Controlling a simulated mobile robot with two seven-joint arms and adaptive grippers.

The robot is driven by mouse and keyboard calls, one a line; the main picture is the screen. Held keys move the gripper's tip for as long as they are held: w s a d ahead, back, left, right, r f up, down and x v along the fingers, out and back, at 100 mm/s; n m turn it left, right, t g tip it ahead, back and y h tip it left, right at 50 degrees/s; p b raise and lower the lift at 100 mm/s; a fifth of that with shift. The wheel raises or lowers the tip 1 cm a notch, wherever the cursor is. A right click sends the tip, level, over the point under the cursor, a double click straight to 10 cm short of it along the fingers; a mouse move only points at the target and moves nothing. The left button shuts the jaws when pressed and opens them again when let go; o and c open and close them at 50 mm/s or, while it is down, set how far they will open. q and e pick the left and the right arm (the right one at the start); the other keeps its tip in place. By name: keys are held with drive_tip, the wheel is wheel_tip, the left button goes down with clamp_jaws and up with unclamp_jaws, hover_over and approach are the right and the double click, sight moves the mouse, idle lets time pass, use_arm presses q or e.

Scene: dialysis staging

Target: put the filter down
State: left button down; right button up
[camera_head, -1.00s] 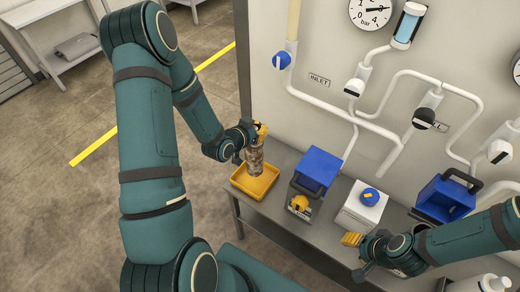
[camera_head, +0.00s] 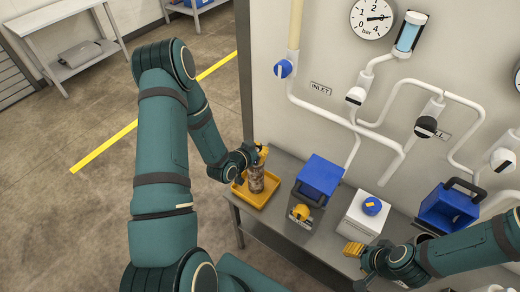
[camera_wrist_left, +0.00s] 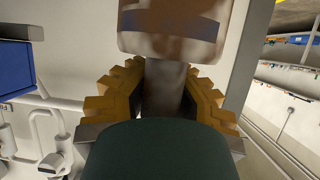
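The filter (camera_head: 256,181), a brownish cylinder, stands upright inside the yellow tray (camera_head: 240,195) on the bench. It looks at or very near the tray floor; I cannot tell if it touches. My left gripper (camera_head: 262,152) is above it, pointing down. In the left wrist view, its yellow stepped fingers (camera_wrist_left: 165,95) are on both sides of the filter's narrow neck and appear closed on it. The filter's wider pale body with a grey-blue band (camera_wrist_left: 170,25) shows beyond. My right gripper (camera_head: 353,249) is over the bench's front right, with no object visible in it.
Right of the tray are a blue-topped grey unit (camera_head: 318,180), a white box with a blue knob (camera_head: 364,214) and a blue handled container (camera_head: 447,207). The wall with white pipes (camera_head: 330,112) rises behind the bench. The bench's left edge is close to the tray.

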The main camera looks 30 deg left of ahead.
use_arm(q)
drive_tip(key=c, duration=1.1)
unclamp_jaws()
drive_tip(key=shift+c, duration=0.2)
drive_tip(key=shift+r, duration=0.15)
drive_tip(key=v, duration=1.2)
